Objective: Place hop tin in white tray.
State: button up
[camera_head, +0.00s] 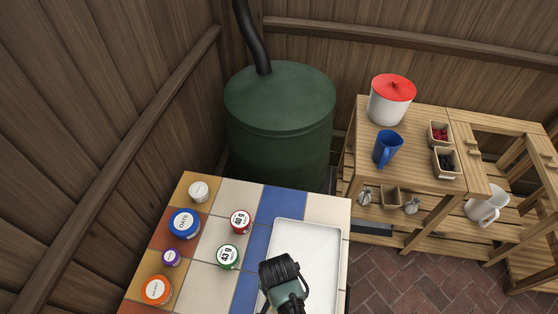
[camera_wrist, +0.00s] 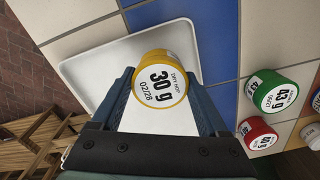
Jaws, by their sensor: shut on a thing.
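A yellow-rimmed tin with a white label reading "30 g" and "DRY HOP" (camera_wrist: 166,82) is held between the fingers of my gripper (camera_wrist: 170,95) in the wrist view. My gripper is shut on this hop tin. The white tray (camera_wrist: 95,72) lies beneath and beyond the tin in the wrist view. In the head view, the white tray (camera_head: 300,235) is on the tiled table, and my gripper (camera_head: 280,272) is over its lower part. The held tin is hidden there by my gripper. I cannot tell how high the tin is above the tray.
Left of the tray stand a red tin (camera_head: 240,221), a green tin (camera_head: 228,256), a blue oats jar (camera_head: 184,223), a purple-lidded jar (camera_head: 171,257), an orange jar (camera_head: 157,290) and a white-lidded jar (camera_head: 199,191). A green barrel (camera_head: 280,130) stands behind the table. The tray's upper part is empty.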

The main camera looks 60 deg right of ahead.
jog(key=shift+f, duration=1.05)
jog(key=shift+f, duration=0.1)
jog(key=shift+f, duration=0.15)
jog(key=o, duration=1.2)
jog(key=shift+o, duration=0.2)
notch_tip(320, 180, up, 13)
jog(key=shift+f+p, duration=0.2)
jog(key=shift+p, duration=0.15)
jog(key=shift+w, duration=0.1)
